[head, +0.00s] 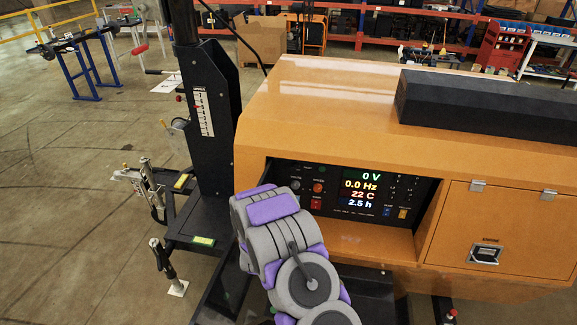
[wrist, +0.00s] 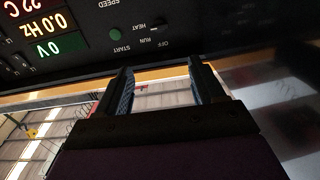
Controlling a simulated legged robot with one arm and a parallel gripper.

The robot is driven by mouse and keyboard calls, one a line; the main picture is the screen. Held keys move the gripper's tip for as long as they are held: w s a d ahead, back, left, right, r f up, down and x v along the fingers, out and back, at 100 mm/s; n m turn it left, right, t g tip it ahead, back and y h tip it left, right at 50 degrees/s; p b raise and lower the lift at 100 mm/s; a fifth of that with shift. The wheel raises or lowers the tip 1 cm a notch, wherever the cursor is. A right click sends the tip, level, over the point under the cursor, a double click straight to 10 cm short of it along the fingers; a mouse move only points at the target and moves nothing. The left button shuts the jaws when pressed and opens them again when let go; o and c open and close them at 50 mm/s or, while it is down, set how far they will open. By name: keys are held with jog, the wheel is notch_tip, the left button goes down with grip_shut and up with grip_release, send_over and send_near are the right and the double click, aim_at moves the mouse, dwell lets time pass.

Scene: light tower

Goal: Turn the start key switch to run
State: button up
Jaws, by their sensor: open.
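The dark control panel (head: 343,211) is set into the orange generator housing (head: 330,108); its display (head: 362,186) reads 0 V, 0.0 Hz, 22 C and 2.5 h. In the wrist view the panel (wrist: 225,30) appears upside down. OFF, RUN, HEAT and START labels cluster there near a green round part (wrist: 115,35). In the head view my arm hides the gripper and the panel's lower left.
A closed orange door (head: 495,232) with a latch is right of the panel. A black mast (head: 210,120) and a dark platform stand left. An orange ledge (head: 370,240) runs below the panel.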

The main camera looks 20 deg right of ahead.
send_near(296, 169)
jog(key=x, duration=0.4)
jog(key=p+x, duration=0.1)
jog(key=x, duration=0.3)
jog(key=shift+s+d, duration=0.1)
jog(key=shift+d, duration=0.25)
jog(key=shift+w+a+r, duration=0.1)
jog(key=shift+w+a, duration=0.2)
jog(key=shift+a, duration=0.6)
jog(key=shift+d, duration=0.8)
jog(key=c, duration=0.5)
jog(key=shift+c, duration=0.7)
jog(key=shift+w+a, duration=0.1)
jog(key=shift+a, duration=0.2)
jog(key=c, duration=0.4)
jog(key=shift+d, duration=0.15)
